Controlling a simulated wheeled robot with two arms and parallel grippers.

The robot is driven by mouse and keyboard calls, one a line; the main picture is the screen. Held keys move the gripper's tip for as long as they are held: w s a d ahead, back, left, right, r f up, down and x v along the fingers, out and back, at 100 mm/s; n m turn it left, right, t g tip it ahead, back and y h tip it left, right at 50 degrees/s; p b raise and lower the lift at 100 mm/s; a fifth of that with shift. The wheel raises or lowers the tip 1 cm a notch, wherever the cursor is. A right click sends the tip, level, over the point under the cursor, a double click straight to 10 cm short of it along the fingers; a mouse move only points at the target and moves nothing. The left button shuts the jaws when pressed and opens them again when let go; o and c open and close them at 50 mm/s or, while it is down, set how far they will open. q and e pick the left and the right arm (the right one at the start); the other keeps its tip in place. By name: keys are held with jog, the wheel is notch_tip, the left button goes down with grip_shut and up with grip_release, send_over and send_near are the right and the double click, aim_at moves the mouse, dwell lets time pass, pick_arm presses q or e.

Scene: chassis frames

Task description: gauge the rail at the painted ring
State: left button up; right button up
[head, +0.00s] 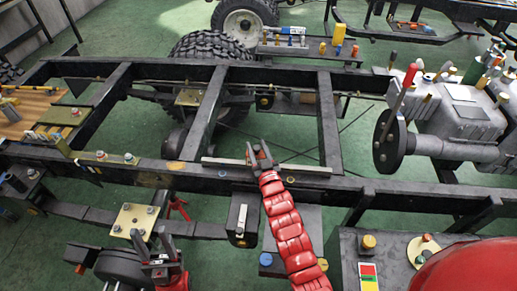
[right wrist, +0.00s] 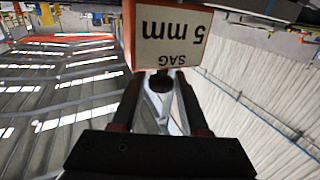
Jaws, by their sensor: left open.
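My right gripper (head: 260,151), at the end of the red arm, is over the near long rail (head: 375,188). A pale straight bar (head: 310,171) lies along the rail below it. In the right wrist view, the fingers (right wrist: 160,92) close around a dark knob under a block, the gauge's readout (right wrist: 172,38), which reads "SAG 5 mm" upside down. My left gripper (head: 153,250) is open, low at the left, apart from the rail.
Crossmembers (head: 205,112) join the rails. A gearbox with a round flange (head: 388,140) stands at the right. A bracket plate (head: 135,220) is near my left gripper. A wheel (head: 210,50) lies beyond the far rail. Green floor shows between the members.

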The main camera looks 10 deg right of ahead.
jog(key=shift+o, duration=1)
jog(key=shift+s, duration=0.1)
jog(key=s+d+b, duration=0.2)
jog(key=s, duration=1.5)
jog(key=shift+b, duration=0.35)
